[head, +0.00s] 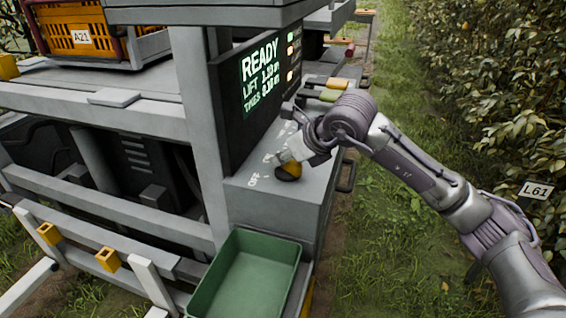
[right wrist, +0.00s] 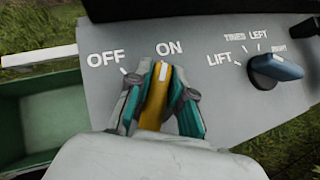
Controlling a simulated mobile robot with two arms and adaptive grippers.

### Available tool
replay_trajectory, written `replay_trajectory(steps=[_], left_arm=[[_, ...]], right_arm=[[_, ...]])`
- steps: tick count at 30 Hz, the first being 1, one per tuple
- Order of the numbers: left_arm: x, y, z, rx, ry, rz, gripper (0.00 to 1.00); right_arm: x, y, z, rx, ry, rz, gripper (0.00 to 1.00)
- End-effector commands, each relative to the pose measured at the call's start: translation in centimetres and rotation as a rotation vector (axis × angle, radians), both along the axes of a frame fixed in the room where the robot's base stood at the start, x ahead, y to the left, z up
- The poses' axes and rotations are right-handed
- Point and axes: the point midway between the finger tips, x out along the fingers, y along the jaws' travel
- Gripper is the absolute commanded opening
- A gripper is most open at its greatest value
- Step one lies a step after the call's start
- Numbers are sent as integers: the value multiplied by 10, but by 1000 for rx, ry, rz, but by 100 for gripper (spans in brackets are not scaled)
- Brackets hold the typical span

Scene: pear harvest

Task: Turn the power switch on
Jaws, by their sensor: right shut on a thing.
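The power switch is a yellow knob (right wrist: 154,98) on a grey panel, between the printed words OFF and ON. Its white pointer line is turned to ON. In the head view the yellow knob (head: 291,168) shows partly under my right gripper (head: 288,160). In the right wrist view the teal-lined fingers of my right gripper (right wrist: 162,100) are shut on the knob, one on each side. A dark screen (head: 262,80) above the panel is lit and reads READY. My left gripper is not in view.
A blue selector knob (right wrist: 276,68) marked LIFT and TINES sits right of the switch. A green bin (head: 228,290) stands below the panel. An orange crate (head: 95,40) labelled A21 is at the back left. Leafy trees and an L61 sign (head: 536,191) are at right, beyond grass.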

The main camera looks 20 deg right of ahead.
Motion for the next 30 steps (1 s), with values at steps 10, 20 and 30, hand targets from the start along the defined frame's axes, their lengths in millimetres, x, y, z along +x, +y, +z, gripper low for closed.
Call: replay_trajectory(steps=[10,20,30], left_arm=[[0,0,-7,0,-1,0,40],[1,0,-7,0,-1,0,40],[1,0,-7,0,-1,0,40]], right_arm=[[1,-1,1,1,-2,-75,0],[1,-2,1,1,-1,-80,0],[1,-1,1,1,0,-78,46]])
